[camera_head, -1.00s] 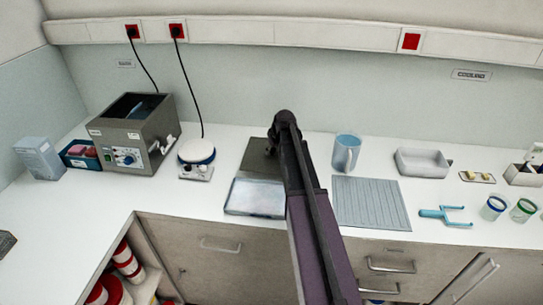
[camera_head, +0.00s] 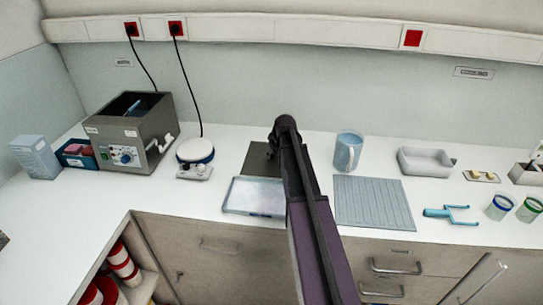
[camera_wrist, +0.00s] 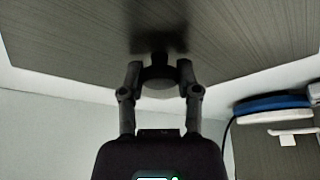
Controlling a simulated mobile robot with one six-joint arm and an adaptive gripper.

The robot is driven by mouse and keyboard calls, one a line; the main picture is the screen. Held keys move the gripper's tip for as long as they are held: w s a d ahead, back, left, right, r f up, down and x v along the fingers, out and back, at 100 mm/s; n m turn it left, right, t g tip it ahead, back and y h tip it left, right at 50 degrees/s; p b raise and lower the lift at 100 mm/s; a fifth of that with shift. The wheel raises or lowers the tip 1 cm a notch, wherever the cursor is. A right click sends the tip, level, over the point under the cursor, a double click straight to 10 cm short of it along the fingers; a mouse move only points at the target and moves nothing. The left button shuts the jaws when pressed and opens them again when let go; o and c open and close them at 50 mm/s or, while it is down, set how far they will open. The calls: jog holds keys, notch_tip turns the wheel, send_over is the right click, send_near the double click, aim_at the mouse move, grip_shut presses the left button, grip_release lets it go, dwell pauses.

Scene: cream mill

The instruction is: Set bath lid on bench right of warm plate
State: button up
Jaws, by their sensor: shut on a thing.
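The bath lid (camera_head: 256,158) is a flat dark grey plate, right of the warm plate and partly hidden behind my arm. It lies flat on or just above the bench; I cannot tell which. In the wrist view the lid (camera_wrist: 70,45) fills the top, and my gripper (camera_wrist: 159,78) is shut on its dark round knob. The warm plate (camera_head: 195,151) is a round white device with a blue rim; it also shows in the wrist view (camera_wrist: 270,104). The grey bath (camera_head: 112,134) stands open at the left.
A shallow pale tray (camera_head: 250,196) lies just in front of the lid. A blue jug (camera_head: 348,151) and a ribbed grey mat (camera_head: 373,203) are to the right of my arm.

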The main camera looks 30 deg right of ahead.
jog(key=shift+f, duration=0.15)
jog(key=o, duration=1.1)
jog(key=shift+c, duration=0.2)
jog(key=shift+r, duration=0.25)
jog(key=p+v, duration=1.1)
jog(key=v, duration=0.1)
dwell(0.4)
jog(key=s+a+m+g, duration=0.1)
jog(key=s+a+g, duration=0.1)
jog(key=s+a, duration=0.8)
jog(key=s+a+f+m+g, duration=0.1)
jog(key=s+a+g, duration=0.1)
jog(key=s+a, duration=0.8)
jog(key=a, duration=0.5)
jog(key=shift+s+a+f+g+h, duration=0.2)
jog(key=shift+s+f+g+h, duration=0.1)
jog(key=shift+h, duration=0.1)
